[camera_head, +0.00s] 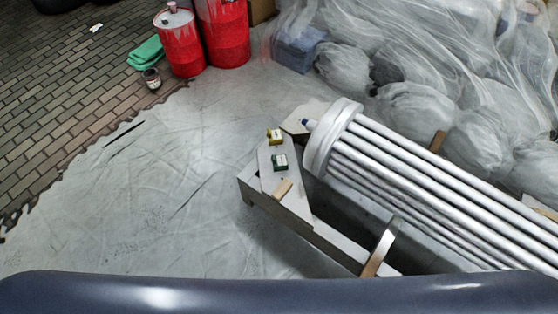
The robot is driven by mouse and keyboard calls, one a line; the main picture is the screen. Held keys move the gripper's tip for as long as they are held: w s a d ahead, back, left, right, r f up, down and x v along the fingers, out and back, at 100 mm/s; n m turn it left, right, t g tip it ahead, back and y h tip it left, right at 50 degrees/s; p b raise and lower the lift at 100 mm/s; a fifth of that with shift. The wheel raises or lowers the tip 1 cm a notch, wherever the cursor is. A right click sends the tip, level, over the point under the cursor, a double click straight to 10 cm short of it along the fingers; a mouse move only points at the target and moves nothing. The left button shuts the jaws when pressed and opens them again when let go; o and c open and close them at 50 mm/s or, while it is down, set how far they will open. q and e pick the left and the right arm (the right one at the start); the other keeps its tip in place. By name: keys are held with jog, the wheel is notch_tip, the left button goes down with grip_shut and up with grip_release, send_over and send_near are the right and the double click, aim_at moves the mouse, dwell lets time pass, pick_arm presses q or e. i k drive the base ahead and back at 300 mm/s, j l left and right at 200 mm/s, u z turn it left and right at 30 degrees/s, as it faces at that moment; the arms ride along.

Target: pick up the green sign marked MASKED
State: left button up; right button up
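A small dark green sign (279,162) with a pale label stands on a grey board at the end of a low wooden stand, near the middle of the view. The label's writing is too small to read. A similar yellow sign (275,137) with a pale label stands just behind it on the same board. Neither of my grippers shows in the head view, so nothing is seen touching the green sign.
A ribbed silver cylinder (430,185) lies right of the signs. The low stand (300,222) carries a small wooden block (282,188). Red drums (222,35) and a green cloth (146,53) are at the back left. Plastic-covered bundles fill the back right. The sheeted floor (150,200) at left is mostly clear.

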aim_at(280, 162)
jog(key=j+z, duration=0.1)
jog(key=z, duration=0.4)
jog(key=i+j+z, duration=0.2)
jog(key=j+z, duration=0.2)
jog(key=j, duration=0.55)
jog(key=j+z, duration=0.4)
jog(key=j, duration=0.55)
